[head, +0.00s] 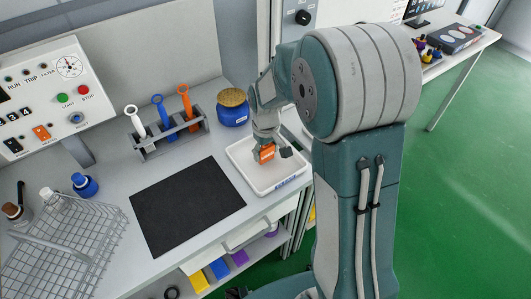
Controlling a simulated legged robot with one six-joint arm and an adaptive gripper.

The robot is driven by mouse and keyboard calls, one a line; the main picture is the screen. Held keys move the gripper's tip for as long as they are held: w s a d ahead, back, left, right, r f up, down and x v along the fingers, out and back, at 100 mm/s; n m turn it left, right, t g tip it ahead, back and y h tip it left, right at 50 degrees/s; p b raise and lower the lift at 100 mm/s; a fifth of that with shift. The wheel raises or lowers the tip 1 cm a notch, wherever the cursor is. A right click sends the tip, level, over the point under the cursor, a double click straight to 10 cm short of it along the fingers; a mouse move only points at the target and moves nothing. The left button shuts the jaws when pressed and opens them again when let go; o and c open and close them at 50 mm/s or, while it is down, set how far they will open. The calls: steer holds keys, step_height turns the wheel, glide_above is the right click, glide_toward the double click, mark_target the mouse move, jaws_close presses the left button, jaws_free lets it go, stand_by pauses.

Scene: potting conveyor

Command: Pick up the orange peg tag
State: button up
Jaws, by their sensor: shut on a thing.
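The orange peg tag (266,153) shows as a small orange block at the end of my gripper (268,148). My gripper points down over the white tray (239,159) and is shut on the tag. The fingers and part of the tag are hard to make out at this size. I cannot tell whether the tag touches the tray floor. Part of the tray is hidden behind my gripper.
A grey rack (151,148) holds white, blue and orange ring-topped tools behind a black mat (187,207). A blue jar (233,115) stands behind the tray. A wire basket (75,240) and bottles are at left. The mat is clear.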

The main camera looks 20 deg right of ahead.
steer(key=s+r, duration=1.2)
steer(key=s, duration=0.2)
steer(key=shift+d, duration=0.4)
